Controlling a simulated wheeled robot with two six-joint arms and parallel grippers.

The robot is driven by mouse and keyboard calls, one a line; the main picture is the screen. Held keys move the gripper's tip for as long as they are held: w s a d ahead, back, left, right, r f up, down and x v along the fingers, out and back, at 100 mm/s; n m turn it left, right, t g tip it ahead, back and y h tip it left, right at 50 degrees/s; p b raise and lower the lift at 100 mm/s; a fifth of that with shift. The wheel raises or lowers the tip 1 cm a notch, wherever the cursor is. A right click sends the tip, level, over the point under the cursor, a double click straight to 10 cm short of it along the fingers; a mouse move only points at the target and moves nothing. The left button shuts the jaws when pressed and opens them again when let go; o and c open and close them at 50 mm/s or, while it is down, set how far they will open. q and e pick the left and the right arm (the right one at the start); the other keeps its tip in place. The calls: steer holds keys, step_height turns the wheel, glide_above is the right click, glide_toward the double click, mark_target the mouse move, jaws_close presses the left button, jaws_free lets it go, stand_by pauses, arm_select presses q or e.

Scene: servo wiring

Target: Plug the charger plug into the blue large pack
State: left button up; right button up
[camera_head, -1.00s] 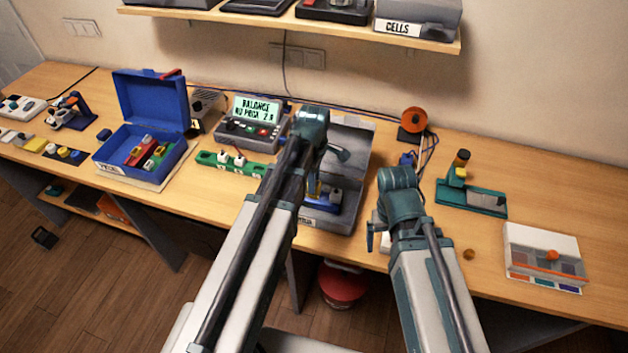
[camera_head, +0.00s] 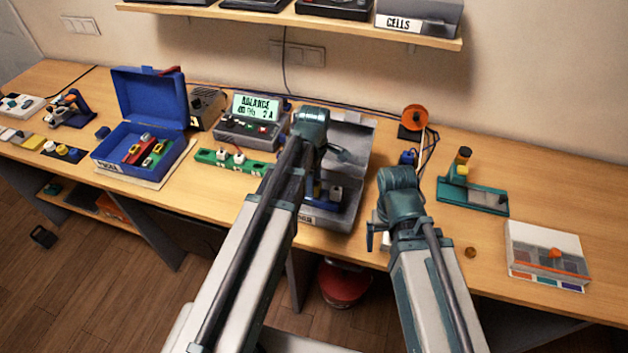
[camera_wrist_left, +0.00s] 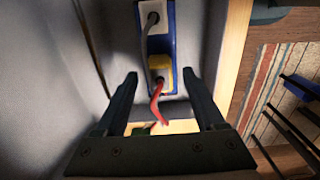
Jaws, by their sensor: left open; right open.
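The blue pack (camera_wrist_left: 157,45) lies in the open grey case (camera_head: 350,140), largely hidden by my left arm in the head view (camera_head: 345,205). In the left wrist view a white plug (camera_wrist_left: 153,18) with a grey cable sits at the pack's far end. A yellow plug (camera_wrist_left: 160,78) with a short red lead sits at its near end. My left gripper (camera_wrist_left: 161,84) is open, its fingers apart on either side of the yellow plug's end; contact cannot be told. My right gripper (camera_head: 374,236) is open at the front of the table, its fingers mostly hidden.
A charger (camera_head: 252,122) with a lit display stands behind a green strip (camera_head: 228,162) holding white plugs. An open blue case (camera_head: 148,110) stands left. A teal stand (camera_head: 470,195) and a white parts box (camera_head: 545,255) stand right. A shelf (camera_head: 300,20) overhangs the back.

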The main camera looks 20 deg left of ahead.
mark_target(315, 185)
arm_select(q)
steer(key=shift+r, duration=0.15)
step_height(315, 185, up, 14)
steer(key=p, duration=1.3)
steer(key=shift+f+p, duration=0.25)
steer(key=shift+p, duration=0.1)
steer(key=s+d+f+m+b, duration=0.5)
steer(key=s+m+b, duration=0.1)
steer(key=m, duration=0.4)
steer(key=s+d+f+m+y+b, duration=0.1)
steer(key=s+d+f+m+b, duration=0.4)
steer(key=s+m, duration=0.3)
steer(key=f+m, duration=0.1)
steer(key=m, duration=0.2)
steer(key=shift+s+d+f+b, duration=0.15)
steer(key=shift+d+f+b, duration=0.1)
steer(key=shift+f+b, duration=0.1)
